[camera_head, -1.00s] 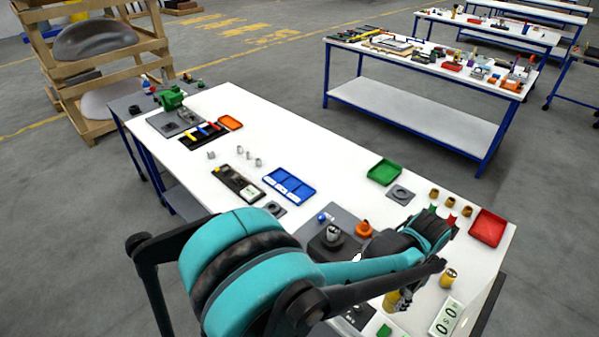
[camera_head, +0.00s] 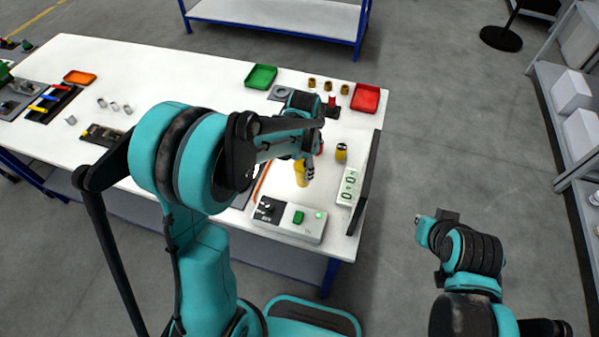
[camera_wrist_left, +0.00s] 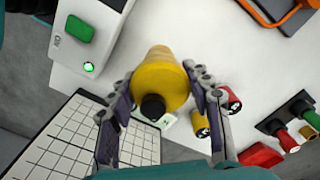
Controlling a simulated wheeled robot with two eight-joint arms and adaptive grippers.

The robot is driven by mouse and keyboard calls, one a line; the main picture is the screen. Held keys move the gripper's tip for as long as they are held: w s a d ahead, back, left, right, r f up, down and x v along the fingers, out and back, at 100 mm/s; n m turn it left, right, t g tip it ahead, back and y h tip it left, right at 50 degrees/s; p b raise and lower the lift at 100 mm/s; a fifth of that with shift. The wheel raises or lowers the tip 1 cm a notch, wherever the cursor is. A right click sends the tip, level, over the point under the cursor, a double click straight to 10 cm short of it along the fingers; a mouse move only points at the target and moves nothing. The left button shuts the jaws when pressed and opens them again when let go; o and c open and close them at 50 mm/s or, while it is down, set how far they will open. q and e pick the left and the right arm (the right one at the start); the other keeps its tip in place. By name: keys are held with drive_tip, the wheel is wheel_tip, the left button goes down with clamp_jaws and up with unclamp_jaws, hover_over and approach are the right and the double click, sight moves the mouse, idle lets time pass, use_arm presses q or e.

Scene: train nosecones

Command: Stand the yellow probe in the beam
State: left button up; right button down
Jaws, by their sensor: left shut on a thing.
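The yellow probe (camera_head: 301,173) is a yellow cylinder with a dark end. It also shows in the left wrist view (camera_wrist_left: 160,78), where its black tip points toward the camera. My left gripper (camera_head: 306,165) is shut on it, with one finger on each side in the left wrist view (camera_wrist_left: 157,98). It is over the right part of the white table; I cannot tell whether the probe touches the surface. A white box (camera_head: 290,220) with a green button and a lit green lamp is in front. No beam is visible. My right gripper (camera_head: 440,218) is off the table; its fingers are unclear.
A second yellow cylinder (camera_head: 341,153) stands to the right, near a white number display (camera_head: 348,186). A red tray (camera_head: 365,97) and a green tray (camera_head: 261,77) lie behind.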

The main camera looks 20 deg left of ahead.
use_arm(q)
drive_tip(key=shift+w+a+f, duration=0.5)
drive_tip(key=shift+w+f, duration=0.05)
drive_tip(key=shift+w, duration=0.05)
drive_tip(key=shift+f+b, duration=0.6)
drive_tip(key=shift+f, duration=1.4)
drive_tip(key=o, duration=0.8)
drive_tip(key=shift+f, duration=0.2)
drive_tip(key=o, duration=0.4)
drive_tip(key=shift+r, duration=0.1)
drive_tip(key=shift+r, duration=0.1)
